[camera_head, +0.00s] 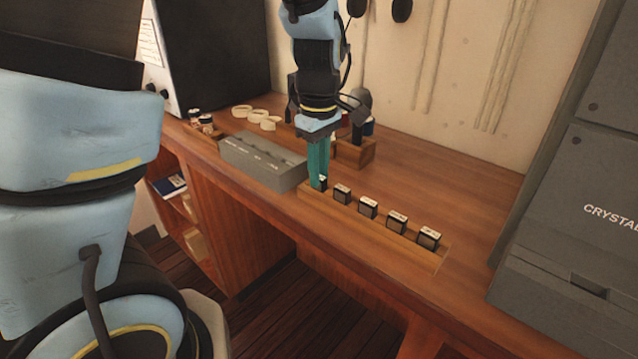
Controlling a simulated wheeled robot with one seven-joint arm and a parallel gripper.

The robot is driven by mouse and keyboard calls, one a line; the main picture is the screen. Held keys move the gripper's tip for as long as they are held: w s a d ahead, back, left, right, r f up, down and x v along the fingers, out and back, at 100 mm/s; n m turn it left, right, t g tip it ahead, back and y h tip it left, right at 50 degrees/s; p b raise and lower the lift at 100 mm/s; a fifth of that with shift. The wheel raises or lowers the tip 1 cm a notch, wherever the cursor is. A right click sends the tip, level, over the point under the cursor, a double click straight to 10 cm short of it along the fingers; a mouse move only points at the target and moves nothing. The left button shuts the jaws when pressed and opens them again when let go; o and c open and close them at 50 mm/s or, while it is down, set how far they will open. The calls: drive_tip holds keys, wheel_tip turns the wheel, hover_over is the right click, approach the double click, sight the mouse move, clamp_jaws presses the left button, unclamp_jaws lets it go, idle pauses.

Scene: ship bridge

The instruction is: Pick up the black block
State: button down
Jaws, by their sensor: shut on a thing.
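Several small black blocks with pale tops sit in a row in a wooden holder (375,222) on the desk. My gripper (319,183) points straight down at the left end of the row. Its teal fingers are shut on the leftmost black block (323,182), which is mostly hidden by them. I cannot tell whether this block is clear of the holder. The other black blocks, such as the one beside it (342,194) and the one at the right end (429,238), stand apart from the gripper.
A grey box (262,162) lies just left of the gripper. Pale rings (256,117) and a small wooden stand (354,152) are behind. A large grey cabinet (575,220) stands at the right. The desk (450,180) behind the holder is clear.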

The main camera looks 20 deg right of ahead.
drive_tip(key=shift+r, duration=0.1)
wheel_tip(320, 180, up, 10)
drive_tip(key=b, duration=0.1)
idle(0.3)
